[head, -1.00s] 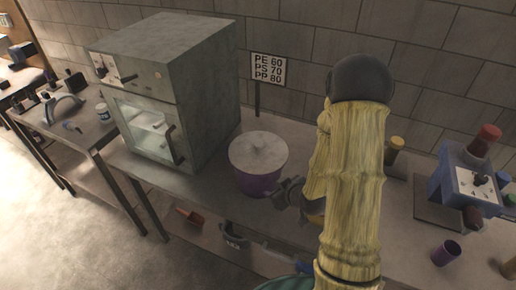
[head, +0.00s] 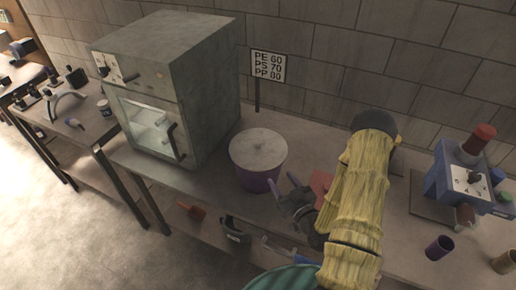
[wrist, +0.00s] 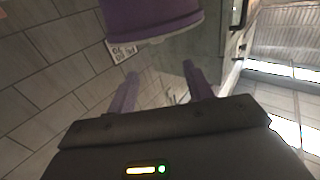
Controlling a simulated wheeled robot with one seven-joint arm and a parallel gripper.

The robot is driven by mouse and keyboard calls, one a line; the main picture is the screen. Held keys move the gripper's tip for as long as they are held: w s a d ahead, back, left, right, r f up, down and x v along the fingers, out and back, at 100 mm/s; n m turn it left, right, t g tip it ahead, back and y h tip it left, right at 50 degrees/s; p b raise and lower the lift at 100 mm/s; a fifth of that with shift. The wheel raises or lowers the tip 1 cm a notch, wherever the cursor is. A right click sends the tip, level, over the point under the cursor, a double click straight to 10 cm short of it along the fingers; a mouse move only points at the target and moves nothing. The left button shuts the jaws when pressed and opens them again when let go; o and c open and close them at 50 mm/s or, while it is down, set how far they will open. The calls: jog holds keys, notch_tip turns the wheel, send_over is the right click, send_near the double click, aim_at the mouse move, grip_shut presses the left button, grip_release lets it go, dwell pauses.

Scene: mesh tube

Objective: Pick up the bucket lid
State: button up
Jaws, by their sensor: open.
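The bucket (head: 256,180) is purple and stands upright on the bench in front of the oven. In the wrist view my open fingers (wrist: 160,72) point toward the purple bucket (wrist: 150,15), which shows only partly at the top edge. The lid's top is hidden there.
A grey oven (head: 165,95) stands left of the bucket. A sign (head: 268,66) stands behind it. A red object (head: 320,182) lies beside my arm. A blue device (head: 468,180) and small cups (head: 439,248) are on the right. A lower shelf holds a red scoop (head: 192,211).

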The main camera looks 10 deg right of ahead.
jog(key=shift+w+b, duration=1.5)
jog(key=shift+b, duration=0.45)
jog(key=b, duration=0.4)
send_near(260, 144)
jog(key=w, duration=0.1)
jog(key=w+a, duration=0.1)
jog(key=w, duration=0.1)
jog(key=shift+w+a+f, duration=0.25)
jog(key=shift+a+f, duration=0.05)
jog(key=shift+a, duration=0.05)
jog(key=shift+w+a+f, duration=0.1)
jog(key=shift+w, duration=0.3)
jog(key=x, duration=0.1)
jog(key=p+x, duration=0.1)
jog(key=x, duration=0.1)
jog(key=p+x, duration=0.1)
jog(key=shift+w+d+r, duration=0.3)
jog(key=shift+w+r, duration=0.05)
jog(key=shift+r, duration=0.05)
jog(key=shift+w+a+f, duration=0.1)
jog(key=shift+w, duration=0.25)
